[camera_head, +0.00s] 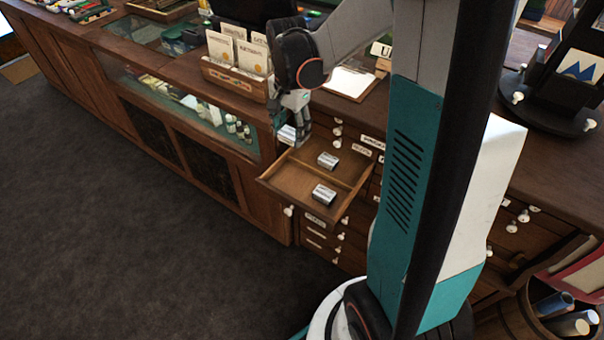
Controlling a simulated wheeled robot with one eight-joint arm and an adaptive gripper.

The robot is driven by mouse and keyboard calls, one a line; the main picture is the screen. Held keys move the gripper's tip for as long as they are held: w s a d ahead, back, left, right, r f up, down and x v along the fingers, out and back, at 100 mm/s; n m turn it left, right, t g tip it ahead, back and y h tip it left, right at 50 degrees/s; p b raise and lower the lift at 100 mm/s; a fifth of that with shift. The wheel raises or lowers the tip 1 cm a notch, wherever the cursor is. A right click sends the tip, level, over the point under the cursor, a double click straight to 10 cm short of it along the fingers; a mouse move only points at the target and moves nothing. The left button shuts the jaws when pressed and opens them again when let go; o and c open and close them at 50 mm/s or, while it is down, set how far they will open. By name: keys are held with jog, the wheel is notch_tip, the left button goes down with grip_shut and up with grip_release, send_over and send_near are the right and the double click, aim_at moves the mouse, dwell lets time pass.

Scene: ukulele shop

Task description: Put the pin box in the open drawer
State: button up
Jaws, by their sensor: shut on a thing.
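The open drawer (294,180) is pulled out of the wooden cabinet in the middle of the view. It is a shallow wooden drawer with a divider. Two small silvery boxes lie in it, one towards the back (327,160) and one nearer the front (323,194). My gripper (292,130) points down at the drawer's back left corner and is shut on a small pale box, the pin box (287,134). The box seems to be above the drawer's rim; its exact height is hard to tell. The fingers partly hide it.
A wooden card rack (236,75) stands on the counter just left of my gripper. A clipboard (350,82) lies on the counter behind. A glass display case (190,105) runs left. My own column blocks the right middle. A dark rotating stand (560,85) is at the right.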

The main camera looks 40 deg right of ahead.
aim_at(293, 179)
notch_tip(293, 179, down, 17)
jog(key=b, duration=0.5)
jog(key=shift+f, duration=0.15)
jog(key=shift+f+b, duration=0.15)
jog(key=shift+b, duration=0.15)
jog(key=o, duration=0.9)
jog(key=shift+c, duration=0.2)
notch_tip(293, 179, up, 12)
jog(key=p, duration=0.4)
jog(key=shift+r, duration=0.2)
jog(key=shift+w, duration=0.1)
